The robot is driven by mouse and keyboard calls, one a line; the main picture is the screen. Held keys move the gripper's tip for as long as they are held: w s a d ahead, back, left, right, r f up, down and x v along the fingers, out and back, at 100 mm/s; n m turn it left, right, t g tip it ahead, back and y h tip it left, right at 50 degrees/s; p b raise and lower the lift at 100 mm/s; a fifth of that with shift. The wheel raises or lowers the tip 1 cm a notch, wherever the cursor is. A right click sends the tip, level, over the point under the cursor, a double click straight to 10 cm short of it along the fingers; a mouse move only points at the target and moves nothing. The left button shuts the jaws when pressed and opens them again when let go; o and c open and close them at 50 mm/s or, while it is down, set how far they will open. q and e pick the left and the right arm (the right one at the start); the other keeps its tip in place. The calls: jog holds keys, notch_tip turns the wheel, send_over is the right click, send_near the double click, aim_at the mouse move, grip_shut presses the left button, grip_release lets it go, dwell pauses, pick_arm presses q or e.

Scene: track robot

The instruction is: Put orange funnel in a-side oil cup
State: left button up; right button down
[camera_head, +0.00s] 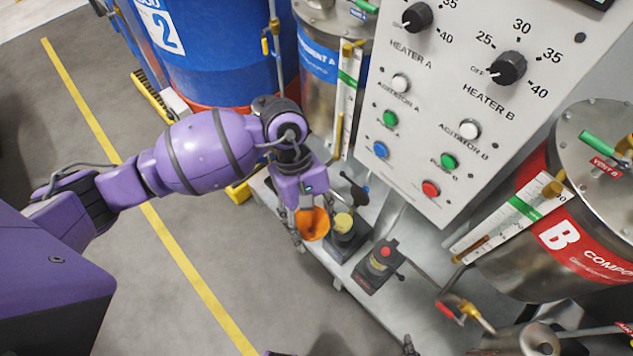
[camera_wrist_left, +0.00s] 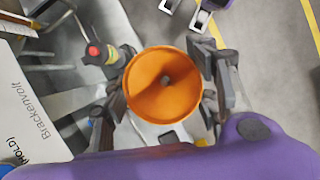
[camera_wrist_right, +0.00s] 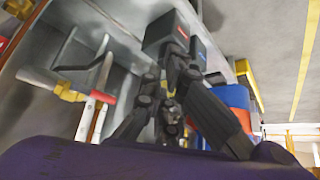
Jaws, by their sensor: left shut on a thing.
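The orange funnel (camera_head: 312,223) is between the fingers of my left gripper (camera_head: 306,212), which is shut on it. In the left wrist view the funnel (camera_wrist_left: 163,85) shows its wide mouth to the camera, a finger on each side. In the head view a dark unit with a pale yellowish top (camera_head: 344,221) stands just right of the funnel, on the A side. It looks like the a-side oil cup, but I cannot be sure. Whether the funnel touches it is unclear. My right gripper (camera_wrist_right: 172,78) shows only in its wrist view; its fingertips blend into dark parts behind.
A similar dark unit with a red top (camera_head: 382,253) stands further right on the pale base plate (camera_head: 345,270). The control panel (camera_head: 440,110) rises close behind. Steel tank B (camera_head: 585,215) is at right, a blue drum (camera_head: 215,50) behind my left arm. Floor at lower left is clear.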

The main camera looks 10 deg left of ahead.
pick_arm(q)
jog(key=w+d+f+n+t+h+b, duration=0.1)
jog(key=d+f+n+t+b, duration=0.1)
jog(key=d+n+b, duration=0.35)
jog(key=w+d+f+n+t+h+b, duration=0.1)
jog(key=w+d+f+n+t+b, duration=0.15)
jog(key=d+n, duration=0.65)
jog(key=shift+w+a+f+m+y+b, duration=0.15)
jog(key=shift+w+a+f+m, duration=0.25)
jog(key=shift+w+a+f, duration=1.2)
jog(key=shift+w+a+f+m+y+b, duration=0.15)
jog(key=shift+w+a+f+m, duration=0.2)
jog(key=shift+w+a+f, duration=1.2)
jog(key=shift+w+a+f+m+b, duration=0.15)
jog(key=shift+w+a+f+m, duration=0.4)
jog(key=shift+w+f, duration=1.95)
jog(key=shift+s+a+f, duration=0.1)
jog(key=shift+s+f, duration=0.65)
jog(key=shift+f, duration=0.05)
jog(key=shift+f+b, duration=0.4)
jog(key=shift+f, duration=0.2)
jog(key=o, duration=0.8)
